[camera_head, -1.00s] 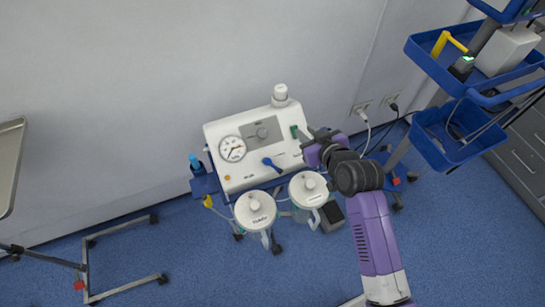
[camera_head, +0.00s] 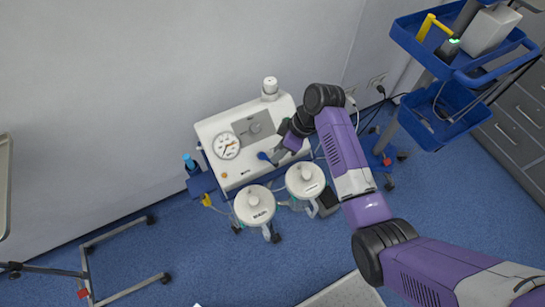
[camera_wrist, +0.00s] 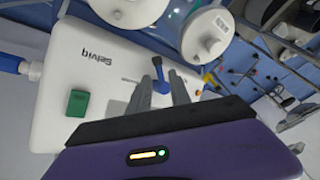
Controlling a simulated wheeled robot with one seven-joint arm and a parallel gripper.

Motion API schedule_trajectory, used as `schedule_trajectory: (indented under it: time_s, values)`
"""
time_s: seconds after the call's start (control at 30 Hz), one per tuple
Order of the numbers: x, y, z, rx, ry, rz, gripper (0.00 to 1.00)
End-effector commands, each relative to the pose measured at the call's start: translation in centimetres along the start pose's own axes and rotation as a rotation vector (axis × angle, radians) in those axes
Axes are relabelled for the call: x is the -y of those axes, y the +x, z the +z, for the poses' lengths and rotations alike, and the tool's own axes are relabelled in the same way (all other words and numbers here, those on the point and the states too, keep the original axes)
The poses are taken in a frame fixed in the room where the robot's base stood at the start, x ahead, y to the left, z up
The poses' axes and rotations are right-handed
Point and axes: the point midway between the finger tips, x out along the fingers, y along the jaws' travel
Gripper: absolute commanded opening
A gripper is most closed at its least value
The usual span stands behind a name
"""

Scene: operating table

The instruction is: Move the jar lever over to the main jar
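The white suction unit (camera_head: 232,175) stands against the wall with a round gauge and a knob. Its blue jar lever (camera_head: 263,156) is on the front panel, partly hidden by my gripper (camera_head: 281,153). In the wrist view the lever (camera_wrist: 160,74) stands between and just beyond the tips of my gripper's two grey fingers (camera_wrist: 161,86). The fingers are apart, with a gap around the lever; contact is not clear. Two lidded jars, a left one (camera_head: 254,204) and a right one (camera_head: 305,179), hang in front of the unit. Their labels are too small to read.
A green switch (camera_wrist: 77,103) sits on the panel beside my fingers. A white cap (camera_head: 270,86) tops the unit. A blue-trayed cart (camera_head: 440,118) stands at right, with cables by the wall. A metal stand frame (camera_head: 125,231) is at lower left. Open blue floor lies in front.

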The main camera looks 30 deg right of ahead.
Motion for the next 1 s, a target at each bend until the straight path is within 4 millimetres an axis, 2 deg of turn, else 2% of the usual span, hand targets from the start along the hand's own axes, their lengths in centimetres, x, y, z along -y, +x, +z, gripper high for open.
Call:
schedule_trajectory:
  time_s: [0.1, 0.3, 0.63, 0.67, 0.77, 0.8, 1.0]
  values:
    - [0.1, 1.9, 0.0, 0.002, 0.001, -0.002, 0.24]
    - [0.0, 3.8, 0.0, 0.0, 0.001, 0.001, 0.24]
    - [-0.1, 4.3, 0.0, -0.001, 0.001, 0.003, 0.24]
    - [-0.1, 4.3, 0.0, -0.001, 0.001, 0.003, 0.22]
    - [-0.1, 4.3, 0.0, -0.001, 0.001, 0.003, 0.03]
    - [-0.1, 4.3, 0.0, -0.001, 0.001, 0.003, 0.0]
    - [0.0, 4.3, 0.0, -0.002, 0.003, 0.002, 0.0]
